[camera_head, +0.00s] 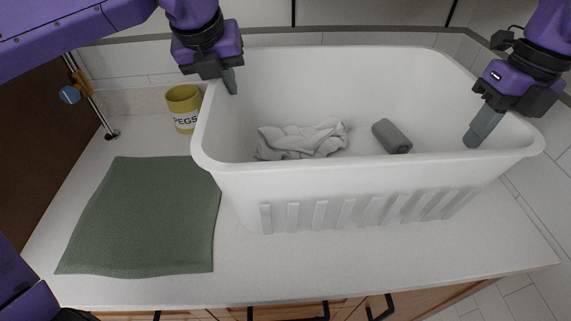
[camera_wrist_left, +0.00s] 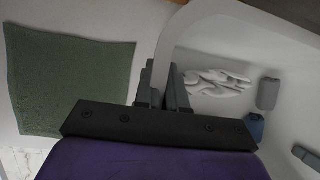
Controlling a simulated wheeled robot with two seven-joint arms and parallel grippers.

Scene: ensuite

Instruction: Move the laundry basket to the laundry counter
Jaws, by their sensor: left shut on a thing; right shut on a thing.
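The white laundry basket (camera_head: 340,185) is at the counter in the head view, its right end reaching towards the counter's right edge. It holds a crumpled grey cloth (camera_head: 300,138) and a rolled grey cloth (camera_head: 391,136). My left gripper (camera_head: 228,80) is shut on the basket's left rim. In the left wrist view its fingers (camera_wrist_left: 165,88) pinch the basket wall. My right gripper (camera_head: 484,125) is shut on the right rim. The pale laundry counter (camera_head: 240,270) lies under and in front of the basket. I cannot tell whether the basket's bottom touches it.
A green mat (camera_head: 145,215) lies flat on the counter, left of the basket. A yellow PEGS pot (camera_head: 183,106) stands behind the mat, close to the basket's left side. A metal rail (camera_head: 95,103) stands at the left. A tiled wall runs behind.

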